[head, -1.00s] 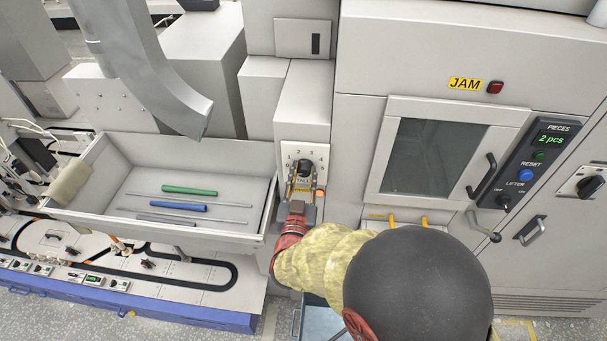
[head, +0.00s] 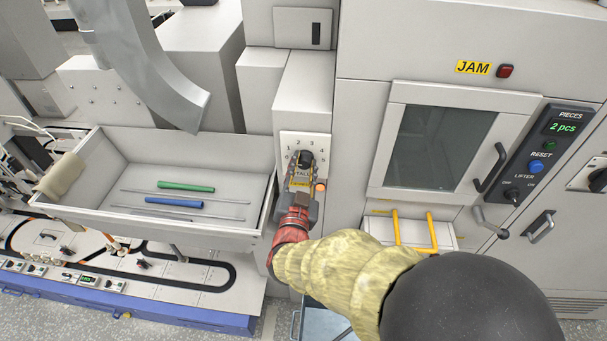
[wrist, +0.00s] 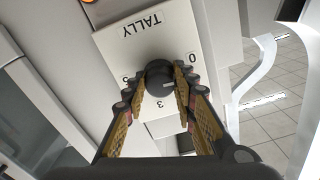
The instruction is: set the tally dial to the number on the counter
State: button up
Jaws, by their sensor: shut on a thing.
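The tally dial is a black knob (head: 307,160) on a white plate (head: 318,142) with numbers around it; the wrist view shows the knob (wrist: 158,78) and the plate (wrist: 130,45) upside down. My gripper (wrist: 161,88) is shut on the knob, with a yellow-padded finger on each side; it also shows in the head view (head: 304,172). In the wrist view a pale mark on the knob points right, toward a spot behind a finger. I cannot tell which number it meets; 0, 3 and 5 show. The counter (head: 562,127) reads 2 pcs in green.
A grey tray (head: 262,215) at left holds green and blue rods and thin grey ones. An orange lamp (head: 321,187) sits beside my gripper. A windowed door (head: 484,135) with a dark handle and a yellow-railed shelf (head: 412,232) stand to the right.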

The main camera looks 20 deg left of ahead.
jog(key=m+b, duration=0.3)
jog(key=b, duration=0.2)
jog(key=m+b, duration=0.2)
jog(key=b, duration=0.1)
jog(key=shift+f+m, duration=0.3)
jog(key=m+b, duration=0.3)
jog(key=b, duration=0.2)
jog(key=m+b, duration=0.2)
jog(key=b, duration=0.1)
jog(key=m+b, duration=0.1)
jog(key=m, duration=0.1)
jog(key=shift+r, duration=0.25)
jog(key=shift+b, duration=0.3)
jog(key=o, duration=1.2)
jog(key=shift+c, duration=0.2)
jog(key=v, duration=1.2)
jog(key=shift+a, duration=0.1)
